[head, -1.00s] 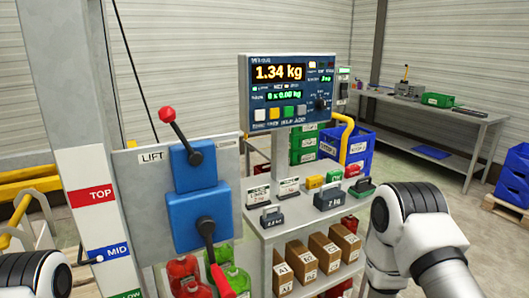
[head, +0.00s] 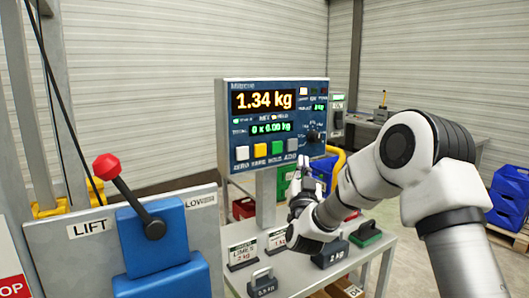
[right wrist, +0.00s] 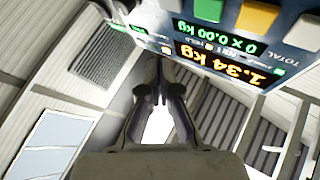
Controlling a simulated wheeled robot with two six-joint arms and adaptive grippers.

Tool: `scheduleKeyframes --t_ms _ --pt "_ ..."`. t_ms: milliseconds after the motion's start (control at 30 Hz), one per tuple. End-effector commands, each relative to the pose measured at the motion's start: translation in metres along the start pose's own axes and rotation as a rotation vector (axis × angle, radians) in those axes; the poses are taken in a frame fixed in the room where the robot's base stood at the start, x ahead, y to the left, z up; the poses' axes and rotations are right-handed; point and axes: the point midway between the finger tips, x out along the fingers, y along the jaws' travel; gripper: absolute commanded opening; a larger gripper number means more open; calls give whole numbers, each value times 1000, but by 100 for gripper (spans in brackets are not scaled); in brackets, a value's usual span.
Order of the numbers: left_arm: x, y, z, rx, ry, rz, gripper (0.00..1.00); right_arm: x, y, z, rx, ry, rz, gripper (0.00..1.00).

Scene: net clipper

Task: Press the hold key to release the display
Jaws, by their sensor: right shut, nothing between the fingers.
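The blue scale panel (head: 222,130) stands on a post, its display (head: 264,101) reading 1.34 kg in orange. A smaller green line below reads 0 x 0.00 kg. My right gripper (head: 308,180) is shut and empty, below and right of the keys, apart from the panel. In the right wrist view the panel is upside down; the green key (right wrist: 210,9) is at the top edge, beyond the closed fingertips (right wrist: 165,68). My left gripper is out of view.
A lift lever with a red knob (head: 106,167) stands on a blue box at left.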

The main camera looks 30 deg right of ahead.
Motion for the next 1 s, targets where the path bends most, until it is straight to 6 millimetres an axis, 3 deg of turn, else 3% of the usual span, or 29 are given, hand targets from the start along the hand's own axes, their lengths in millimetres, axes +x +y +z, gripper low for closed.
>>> scheduleKeyframes --t_ms 100,467,900,1000 --pt "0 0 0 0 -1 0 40 3 -1 -11 9 17 1 0" --pt "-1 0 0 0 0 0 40 5 -3 -9 8 14 0 0" --pt "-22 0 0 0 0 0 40 46 -33 18 7 15 -2 0" --pt "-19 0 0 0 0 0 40 54 -38 26 7 16 0 0"
